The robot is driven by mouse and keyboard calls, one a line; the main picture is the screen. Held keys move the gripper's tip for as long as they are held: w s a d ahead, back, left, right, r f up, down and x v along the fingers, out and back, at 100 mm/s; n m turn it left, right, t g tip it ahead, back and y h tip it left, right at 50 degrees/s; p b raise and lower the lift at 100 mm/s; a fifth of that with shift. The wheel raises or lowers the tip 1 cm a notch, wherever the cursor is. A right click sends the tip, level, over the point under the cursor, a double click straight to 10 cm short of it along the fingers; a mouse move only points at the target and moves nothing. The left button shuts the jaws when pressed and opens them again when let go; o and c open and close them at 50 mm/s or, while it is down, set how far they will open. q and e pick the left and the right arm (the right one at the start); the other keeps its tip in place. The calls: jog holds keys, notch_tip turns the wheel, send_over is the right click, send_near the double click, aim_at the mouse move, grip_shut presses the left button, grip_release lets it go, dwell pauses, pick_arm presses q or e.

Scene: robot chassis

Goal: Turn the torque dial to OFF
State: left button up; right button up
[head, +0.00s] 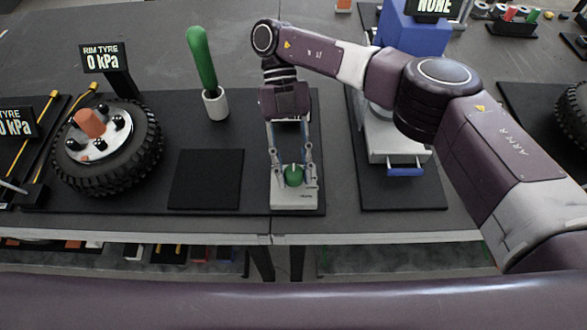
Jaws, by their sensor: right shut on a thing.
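The torque dial is a green round knob (293,176) with a pale mark on top. It sits on a light grey box (296,200) near the front edge of the bench. My right gripper (292,174) points down over the box, with one finger on each side of the knob, and is shut on it. The lettering on the box is too small to read, so I cannot tell the dial's setting. My left gripper is not in view.
A green-handled tool stands in a white cup (215,104). Left is a tyre (108,150) with a "0 kPa" sign (102,57). A black mat (206,179) is bare. A grey device with a blue handle (405,172) stands to the right, under my right arm.

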aim_at(293, 170)
dwell(0.5)
jog(key=o, duration=1.2)
jog(key=shift+c, duration=0.2)
notch_tip(293, 170, up, 10)
